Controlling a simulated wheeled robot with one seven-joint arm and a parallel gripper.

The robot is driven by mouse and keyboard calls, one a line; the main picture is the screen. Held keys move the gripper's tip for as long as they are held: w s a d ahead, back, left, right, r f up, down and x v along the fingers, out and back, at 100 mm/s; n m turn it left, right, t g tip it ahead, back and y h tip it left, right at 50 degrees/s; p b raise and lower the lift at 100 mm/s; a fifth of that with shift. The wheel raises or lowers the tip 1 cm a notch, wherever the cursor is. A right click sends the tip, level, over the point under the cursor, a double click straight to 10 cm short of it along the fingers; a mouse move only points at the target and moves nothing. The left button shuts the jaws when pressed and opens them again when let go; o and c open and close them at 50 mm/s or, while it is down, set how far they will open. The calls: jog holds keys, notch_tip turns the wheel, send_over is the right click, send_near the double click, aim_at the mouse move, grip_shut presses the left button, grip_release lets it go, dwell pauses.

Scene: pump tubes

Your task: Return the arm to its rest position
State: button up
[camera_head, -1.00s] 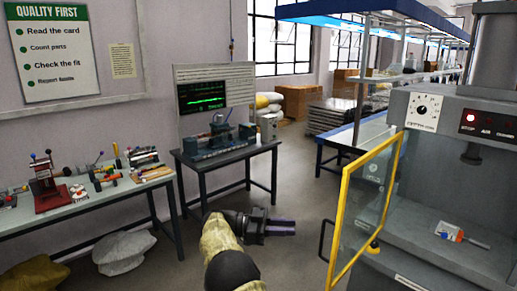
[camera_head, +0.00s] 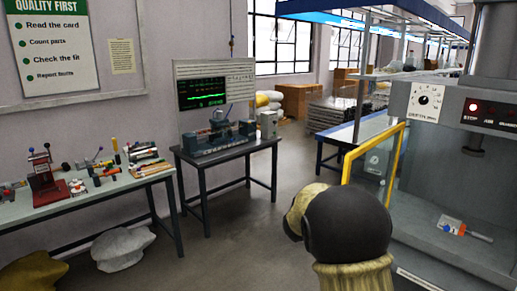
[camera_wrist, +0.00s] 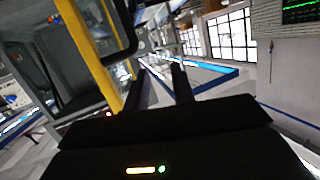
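My arm (camera_head: 345,235) rises at the lower right of the head view, in front of the press cabinet's yellow-framed door. My gripper is hidden behind it there. In the wrist view my gripper (camera_wrist: 160,85) shows two dark fingers standing apart with a gap between them. Nothing is held between the fingers. The wrist view is tilted and looks past the yellow frame toward the windows.
The grey press cabinet (camera_head: 472,140) stands at right with its yellow-framed door (camera_head: 358,150) swung out close to my arm.

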jog(key=s+a+f+n+g+y+b, duration=0.1)
jog(key=s+f, duration=0.4)
jog(key=s, duration=0.6)
jog(key=s+a+f+n+g+y+b, duration=0.1)
jog(key=s+f+n+g+y, duration=0.2)
jog(key=s, duration=0.9)
jog(key=s+a+f+n+g+y, duration=0.1)
jog(key=s+f+n+g+y, duration=0.1)
jog(key=s+f+g, duration=0.5)
jog(key=s+f+y, duration=0.1)
jog(key=s+f, duration=0.1)
jog(key=s, duration=0.3)
jog(key=shift+s+n+b, duration=0.2)
jog(key=shift+n+b, duration=0.1)
jog(key=shift+b, duration=0.1)
jog(key=shift+a, duration=0.1)
jog(key=shift+w, duration=0.1)
